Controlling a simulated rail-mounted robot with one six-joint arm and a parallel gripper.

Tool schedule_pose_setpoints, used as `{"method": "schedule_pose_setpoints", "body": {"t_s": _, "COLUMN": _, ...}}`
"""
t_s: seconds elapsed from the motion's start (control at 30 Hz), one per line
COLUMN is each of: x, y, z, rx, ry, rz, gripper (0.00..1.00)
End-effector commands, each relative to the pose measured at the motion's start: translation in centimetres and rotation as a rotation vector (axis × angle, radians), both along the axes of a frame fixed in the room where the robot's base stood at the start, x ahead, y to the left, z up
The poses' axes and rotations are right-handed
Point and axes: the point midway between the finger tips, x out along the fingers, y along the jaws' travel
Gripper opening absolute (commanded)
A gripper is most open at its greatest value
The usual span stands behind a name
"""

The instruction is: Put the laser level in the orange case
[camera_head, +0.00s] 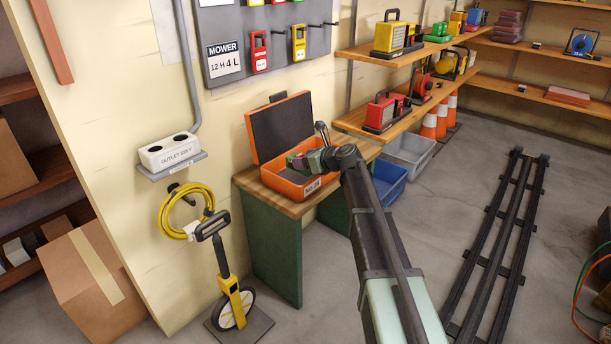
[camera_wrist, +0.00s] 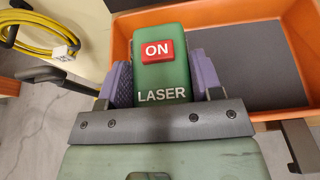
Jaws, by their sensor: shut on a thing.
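The laser level (camera_wrist: 163,75) is a green block with a red ON button and the word LASER on it. My gripper (camera_wrist: 165,85) is shut on it, its purple pads pressing both sides. In the head view the level (camera_head: 297,160) shows at the open orange case (camera_head: 282,186). The case stands on the wooden-topped bench with its dark-lined lid raised against the wall. In the wrist view the case (camera_wrist: 285,25) lies beyond and to the right of the level, its grey floor showing bare. I cannot tell how high the level is over the case floor. My arm hides the case's right end.
The bench (camera_head: 300,207) has green legs. A yellow measuring wheel (camera_head: 232,290) stands in front of it at left. Blue (camera_head: 388,183) and grey (camera_head: 410,152) bins sit at its right. Shelves with tools (camera_head: 395,110) line the wall. Dark rails (camera_head: 500,235) run along the floor.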

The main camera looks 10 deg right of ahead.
Motion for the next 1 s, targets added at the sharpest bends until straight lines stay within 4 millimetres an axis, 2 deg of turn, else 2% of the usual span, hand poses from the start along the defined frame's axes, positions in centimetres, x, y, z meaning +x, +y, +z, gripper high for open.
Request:
{"method": "schedule_pose_setpoints", "body": {"t_s": 0.03, "x": 0.0, "y": 0.0, "z": -2.2, "rx": 0.001, "ry": -0.001, "rz": 0.000, "gripper": 0.13}}
{"method": "schedule_pose_setpoints", "body": {"t_s": 0.1, "x": 0.0, "y": 0.0, "z": -3.0, "rx": 0.001, "ry": -0.001, "rz": 0.000, "gripper": 0.13}}
{"method": "schedule_pose_setpoints", "body": {"t_s": 0.33, "x": 0.0, "y": 0.0, "z": -2.5, "rx": 0.001, "ry": -0.001, "rz": 0.000, "gripper": 0.13}}
{"method": "schedule_pose_setpoints", "body": {"t_s": 0.87, "x": 0.0, "y": 0.0, "z": -3.7, "rx": 0.001, "ry": -0.001, "rz": 0.000, "gripper": 0.13}}
{"method": "schedule_pose_setpoints", "body": {"t_s": 0.9, "x": 0.0, "y": 0.0, "z": -3.7, "rx": 0.000, "ry": 0.000, "rz": 0.000, "gripper": 0.64}}
{"method": "schedule_pose_setpoints", "body": {"t_s": 1.0, "x": 0.0, "y": 0.0, "z": -3.7, "rx": 0.000, "ry": 0.000, "rz": 0.000, "gripper": 0.79}}
